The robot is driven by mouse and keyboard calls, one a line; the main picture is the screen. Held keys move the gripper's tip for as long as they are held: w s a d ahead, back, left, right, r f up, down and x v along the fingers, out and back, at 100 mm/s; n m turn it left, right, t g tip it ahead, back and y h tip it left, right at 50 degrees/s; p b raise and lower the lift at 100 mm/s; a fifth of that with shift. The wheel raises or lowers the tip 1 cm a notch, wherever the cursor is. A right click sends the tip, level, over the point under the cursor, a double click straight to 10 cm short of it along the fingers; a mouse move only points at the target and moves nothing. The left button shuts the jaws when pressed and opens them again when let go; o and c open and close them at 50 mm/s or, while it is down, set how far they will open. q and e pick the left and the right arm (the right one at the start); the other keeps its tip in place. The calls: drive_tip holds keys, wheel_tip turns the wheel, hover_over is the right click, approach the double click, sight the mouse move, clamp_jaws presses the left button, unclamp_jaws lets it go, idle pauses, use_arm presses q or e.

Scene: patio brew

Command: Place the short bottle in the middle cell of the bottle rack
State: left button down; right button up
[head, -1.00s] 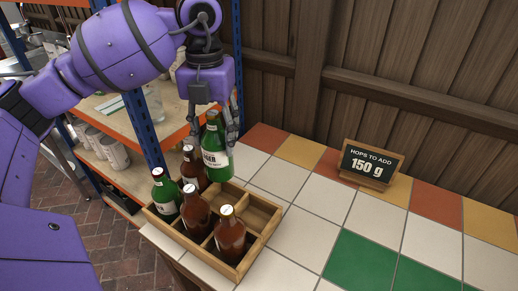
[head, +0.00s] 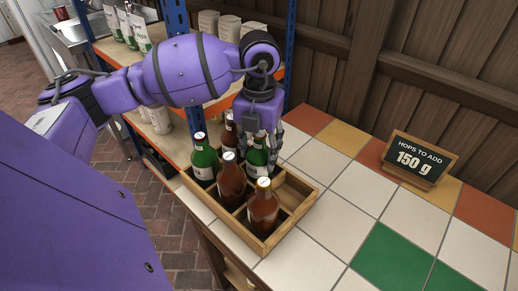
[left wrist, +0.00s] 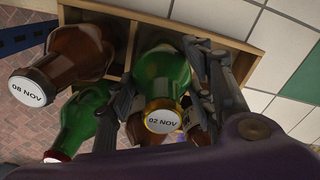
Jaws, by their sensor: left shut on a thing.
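The wooden bottle rack (head: 291,229) stands on the tiled counter with bottles in several of its cells. My left gripper (head: 260,137) is over the back row of the rack, shut around the neck of a green bottle (head: 258,158), the short bottle. The bottle is upright at the middle of that row, its lower part hidden behind brown bottles, so I cannot tell whether its base rests on the rack floor. In the left wrist view the green bottle (left wrist: 163,72), with a gold "02 NOV" cap, is between the fingers (left wrist: 162,100). My right gripper is out of view.
Another green bottle (head: 204,160) and brown bottles (head: 232,184) (head: 263,210) (head: 229,131) stand close around the held one. The cell at the back right (head: 291,194) is empty. A hops sign (head: 419,160) stands to the right. Shelving is behind on the left.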

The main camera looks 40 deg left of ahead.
use_arm(q)
drive_tip(key=shift+f, duration=0.1)
drive_tip(key=c, duration=0.8)
unclamp_jaws()
drive_tip(key=shift+c, duration=0.2)
wheel_tip(320, 180, up, 12)
drive_tip(key=shift+r, duration=0.2)
